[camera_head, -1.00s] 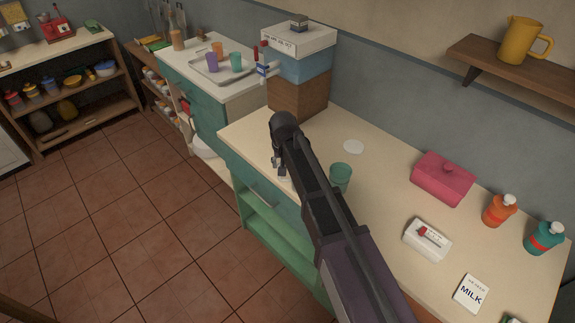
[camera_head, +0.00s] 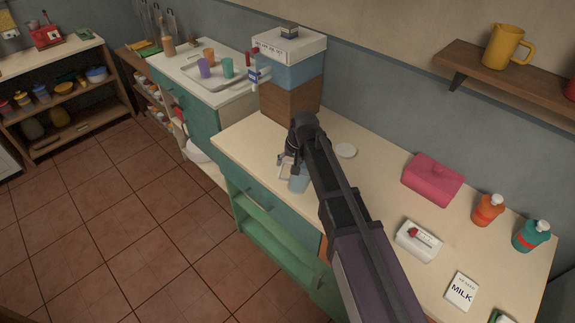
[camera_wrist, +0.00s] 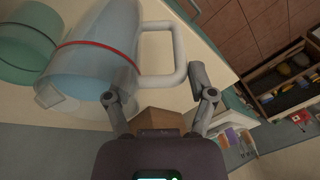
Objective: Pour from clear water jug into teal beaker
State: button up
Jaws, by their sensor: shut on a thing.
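The clear water jug (camera_head: 299,181) is pale blue and see-through, just beyond the end of my arm over the counter. In the wrist view the jug (camera_wrist: 100,50) shows a red band and a white handle (camera_wrist: 160,50). My gripper (camera_wrist: 155,88) is shut on the jug, its fingers at the handle; it also shows in the head view (camera_head: 293,160). A teal beaker (camera_wrist: 22,48) is beside the jug in the wrist view, on the side away from the handle. My arm hides this beaker in the head view. I cannot tell exactly how far the jug is tilted.
A box-like dispenser (camera_head: 288,80) stands behind the jug. A far tray (camera_head: 220,82) holds purple, orange and teal cups.

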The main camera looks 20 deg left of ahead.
jog(key=d, duration=0.1)
jog(key=w+d+r+y, duration=0.1)
jog(key=d+r+g, duration=0.1)
jog(key=shift+w+y+p, duration=0.3)
jog(key=shift+y, duration=0.1)
dwell(0.4)
jog(key=shift+d+f+y+b, duration=0.1)
jog(key=shift+f+y+b, duration=0.15)
jog(key=shift+y+b, duration=0.2)
dwell(0.4)
jog(key=shift+g+y+b, duration=0.25)
jog(key=shift+g+b, duration=0.05)
jog(key=shift+w+d+r+m+g+y+b, duration=0.2)
jog(key=shift+d+g+y+b, duration=0.1)
jog(key=shift+y+b, duration=0.25)
jog(key=shift+w+d+r+m+g+y+b, duration=0.1)
jog(key=shift+d+r+g+y+b, duration=0.15)
jog(key=shift+y+b, duration=0.3)
dwell(1.4)
jog(key=shift+w+d+r+g+y+b, duration=0.2)
jog(key=shift+d+r+g+y+b, duration=0.3)
jog(key=shift+y, duration=0.5)
dwell(2.2)
